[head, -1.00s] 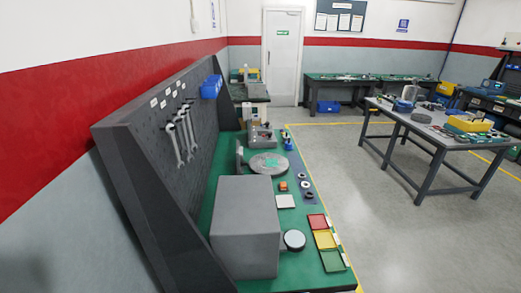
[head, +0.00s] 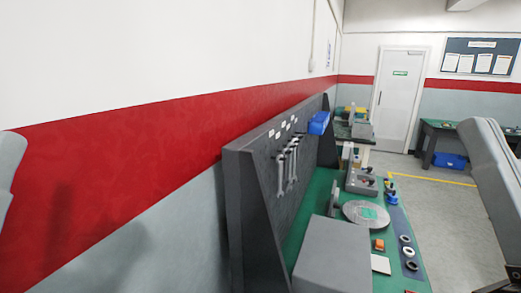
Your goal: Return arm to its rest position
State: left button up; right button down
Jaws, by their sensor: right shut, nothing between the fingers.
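A light grey part of my right arm (head: 488,170) fills the right edge of the head view. At its lower end, in the bottom right corner, my right gripper (head: 503,284) shows only in part; it is shut and empty, and the frame cuts off the rest. It is to the right of the green workbench (head: 323,190) and apart from it. A grey part of my left arm (head: 7,165) shows at the left edge. My left gripper is out of view.
The bench carries a grey box (head: 335,258), a round metal plate (head: 357,213), an orange block (head: 378,245) and several rings (head: 405,240). A dark tool board (head: 250,200) with hanging wrenches (head: 289,165) stands behind. Open floor (head: 435,215) lies to the right.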

notch_tip(320, 180, up, 27)
jog(key=n+p, duration=0.1)
jog(key=p, duration=2.6)
jog(key=shift+a+y, duration=0.15)
jog(key=shift+y, duration=0.15)
